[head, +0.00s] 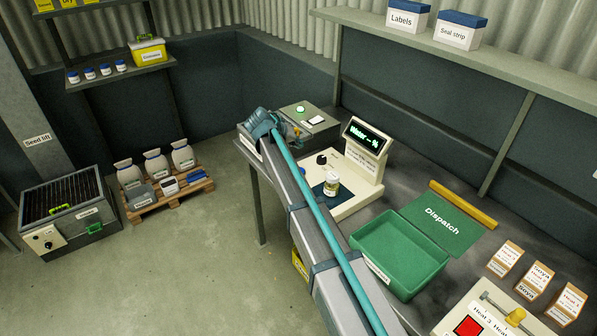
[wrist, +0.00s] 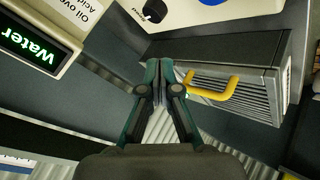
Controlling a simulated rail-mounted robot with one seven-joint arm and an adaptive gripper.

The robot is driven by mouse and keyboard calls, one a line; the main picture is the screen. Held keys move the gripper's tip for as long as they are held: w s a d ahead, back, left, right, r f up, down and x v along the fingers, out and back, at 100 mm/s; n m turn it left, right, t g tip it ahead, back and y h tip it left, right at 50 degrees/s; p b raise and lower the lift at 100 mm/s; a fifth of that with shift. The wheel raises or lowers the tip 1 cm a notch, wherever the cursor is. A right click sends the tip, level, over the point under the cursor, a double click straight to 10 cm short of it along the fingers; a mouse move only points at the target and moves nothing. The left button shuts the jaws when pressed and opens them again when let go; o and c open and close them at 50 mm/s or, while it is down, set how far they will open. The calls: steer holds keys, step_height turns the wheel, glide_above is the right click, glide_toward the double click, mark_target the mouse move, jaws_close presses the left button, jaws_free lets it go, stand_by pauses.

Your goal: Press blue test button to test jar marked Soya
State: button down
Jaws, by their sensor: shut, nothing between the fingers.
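The water meter (head: 363,150) stands on the bench, its display reading "Water --%". A small white jar (head: 332,185) with a printed label stands on the dark pad of its cream base; I cannot read the label. A black knob (head: 321,159) is behind the jar. In the wrist view the display (wrist: 30,45) is upside down at left, and a blue round part (wrist: 211,2), possibly the button, is cut off at the top edge beside the knob (wrist: 155,11). My gripper (wrist: 158,68) is shut and empty, apart from the blue part. In the head view its fingertips are unclear.
A grey vented box (wrist: 230,75) with a yellow handle (wrist: 215,88) is close to the fingers. A grey unit with a green light (head: 301,109) stands behind my arm. A green tray (head: 400,250), dispatch mat (head: 440,222) and several cartons (head: 535,279) occupy the right.

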steer(key=b, duration=0.3)
glide_toward(302, 168)
steer(key=shift+w+r+x, duration=0.1)
steer(key=shift+r+x, duration=0.05)
steer(key=shift+x, duration=0.75)
steer(key=shift+w+r+x, duration=0.15)
steer(key=shift+x, duration=0.8)
steer(key=shift+w+r+x, duration=0.1)
steer(key=shift+x, duration=0.8)
steer(key=shift+d, duration=0.2)
steer(key=shift+f+b, duration=0.4)
steer(key=shift+b, duration=0.1)
steer(key=shift+f+b, duration=0.35)
steer(key=shift+f, duration=0.15)
steer(key=shift+r, duration=0.95)
steer(key=shift+p, duration=0.3)
steer(key=shift+r+p, duration=0.85)
steer(key=shift+r, duration=1.65)
